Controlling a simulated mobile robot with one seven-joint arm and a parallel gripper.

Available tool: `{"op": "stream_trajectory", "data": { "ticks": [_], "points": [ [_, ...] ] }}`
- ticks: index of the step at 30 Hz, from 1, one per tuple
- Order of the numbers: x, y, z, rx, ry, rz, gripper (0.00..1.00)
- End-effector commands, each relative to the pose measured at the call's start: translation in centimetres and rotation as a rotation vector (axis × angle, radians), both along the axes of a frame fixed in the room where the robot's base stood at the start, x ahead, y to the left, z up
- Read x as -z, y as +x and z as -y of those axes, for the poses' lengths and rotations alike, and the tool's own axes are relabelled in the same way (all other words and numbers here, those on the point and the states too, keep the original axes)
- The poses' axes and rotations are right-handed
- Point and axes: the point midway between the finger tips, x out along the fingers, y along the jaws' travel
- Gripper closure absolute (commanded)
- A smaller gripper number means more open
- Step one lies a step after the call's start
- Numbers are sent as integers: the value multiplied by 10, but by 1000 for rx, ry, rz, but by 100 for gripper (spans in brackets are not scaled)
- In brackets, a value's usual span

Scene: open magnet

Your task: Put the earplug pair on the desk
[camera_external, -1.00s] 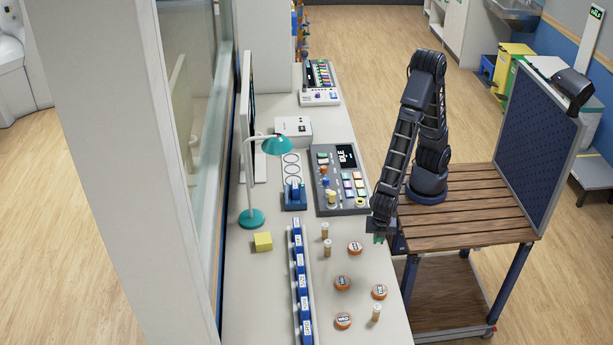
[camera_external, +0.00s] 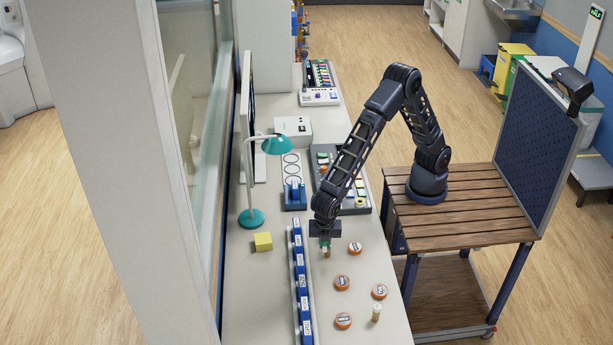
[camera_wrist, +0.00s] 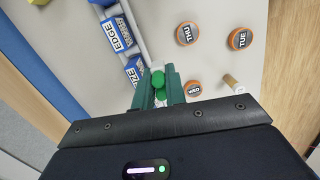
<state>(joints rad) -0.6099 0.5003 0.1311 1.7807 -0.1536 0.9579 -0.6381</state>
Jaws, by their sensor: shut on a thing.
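My gripper (camera_external: 325,243) is low over the desk (camera_external: 370,275), between the row of blue labelled boxes and the orange-rimmed discs. In the wrist view its green fingers (camera_wrist: 159,88) are shut on a bright green, two-part thing that looks like the earplug pair (camera_wrist: 158,79). The fingers hide part of it. I cannot tell whether the held pair touches the desk or the vial.
The row of blue boxes (camera_external: 303,285) lies left of my gripper. Several orange-rimmed discs (camera_external: 342,282) and a tan vial (camera_external: 376,312) stand to the right and front.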

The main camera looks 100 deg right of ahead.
Motion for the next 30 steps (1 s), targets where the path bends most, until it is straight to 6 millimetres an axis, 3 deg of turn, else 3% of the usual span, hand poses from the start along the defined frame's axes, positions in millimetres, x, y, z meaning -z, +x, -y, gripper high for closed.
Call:
{"op": "stream_trajectory", "data": {
  "ticks": [1,3,15,21,26,30],
  "points": [
    [1,24,-1,-2,2,1,100],
    [1,53,-1,-13,2,1,100],
    [7,211,30,-69,-4,3,100],
    [10,258,50,-90,-9,2,100],
    [13,273,57,-98,-12,2,100],
    [29,275,59,-101,-14,0,100]
  ]
}}
